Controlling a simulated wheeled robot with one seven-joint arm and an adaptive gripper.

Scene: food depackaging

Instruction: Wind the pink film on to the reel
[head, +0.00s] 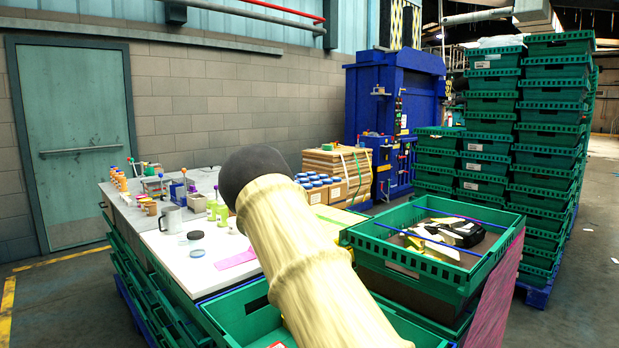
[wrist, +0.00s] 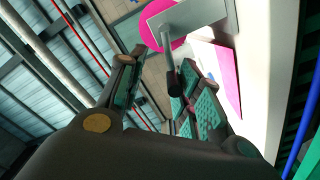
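A pink disc (wrist: 165,22), which looks like the reel, shows at the top of the wrist view behind a grey bracket. A rod with a dark knob (wrist: 174,82) hangs from the bracket. My gripper (wrist: 155,76) is open, with the knob showing between its teal-padded fingers, nearer the right one; I cannot tell whether they touch. A flat piece of pink film (head: 237,258) lies on the white tabletop in the head view, and pink film also shows in the wrist view (wrist: 230,85). My arm hides the gripper and reel in the head view.
The white table (head: 180,262) holds a grey mug (head: 171,220), small jars and bottles. A green crate (head: 400,268) with mixed items stands right of my arm. A tall crate stack (head: 550,130) and a blue machine (head: 375,95) stand behind.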

